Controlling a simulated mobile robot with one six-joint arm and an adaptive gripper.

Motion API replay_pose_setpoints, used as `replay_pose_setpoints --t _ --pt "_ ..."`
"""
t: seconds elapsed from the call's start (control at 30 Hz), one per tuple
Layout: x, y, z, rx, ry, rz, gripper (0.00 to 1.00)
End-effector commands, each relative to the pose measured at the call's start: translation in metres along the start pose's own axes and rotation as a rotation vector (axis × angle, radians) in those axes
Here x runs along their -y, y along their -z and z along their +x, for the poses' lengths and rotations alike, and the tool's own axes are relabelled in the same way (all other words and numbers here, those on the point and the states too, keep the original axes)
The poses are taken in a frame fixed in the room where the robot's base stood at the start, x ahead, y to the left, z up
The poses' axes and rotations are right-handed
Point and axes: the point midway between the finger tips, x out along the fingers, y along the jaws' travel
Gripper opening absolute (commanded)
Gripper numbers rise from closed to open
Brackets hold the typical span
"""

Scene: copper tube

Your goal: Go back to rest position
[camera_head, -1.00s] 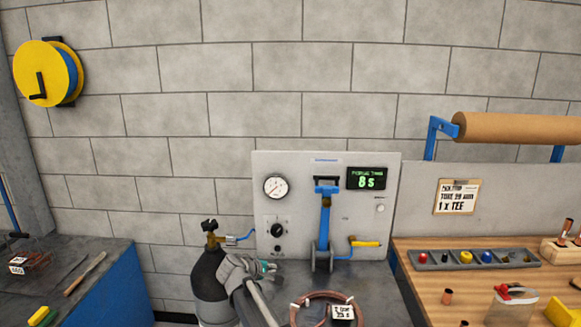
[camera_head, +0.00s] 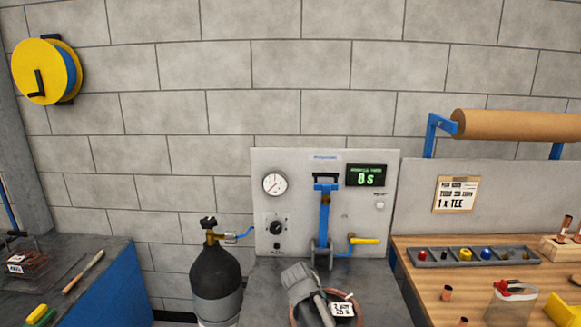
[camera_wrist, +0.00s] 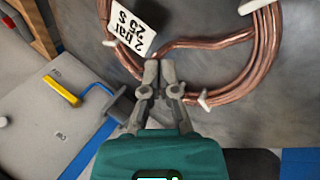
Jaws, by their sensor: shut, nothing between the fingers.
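My gripper (camera_wrist: 160,70) shows in the wrist view with its two grey fingertips together and nothing between them. It is above the grey bench top, over the near side of a copper tube coil (camera_wrist: 262,55). Whether it touches the coil cannot be told. In the head view my grey arm is in front of the test panel (camera_head: 290,170), covering part of the coil, and the fingers are hidden there. A white tag (camera_wrist: 132,25) lies on the coil; it also shows in the head view (camera_head: 342,310).
A gas cylinder (camera_head: 215,280) stands left of my arm. The panel has a gauge (camera_head: 274,184), a blue clamp (camera_head: 325,215) and a yellow-handled valve (camera_head: 365,241). A wooden bench (camera_head: 415,270) with small parts is at right, a dark bench (camera_head: 110,255) at left.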

Motion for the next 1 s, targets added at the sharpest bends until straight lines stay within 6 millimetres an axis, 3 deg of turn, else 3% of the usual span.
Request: replay_pose_setpoints --t 0.03,0.2,0.5,0.7,1.0 --pt "-0.001 -0.023 0.006 0.023 0.043 0.049 0.0" --pt "0.001 -0.076 0.019 0.09 0.198 0.205 0.0" --pt "0.012 -0.145 0.023 0.181 0.428 0.426 0.0" --pt "0.015 -0.16 0.021 0.204 0.493 0.483 0.0" --pt "0.015 -0.16 0.021 0.207 0.499 0.488 0.0"
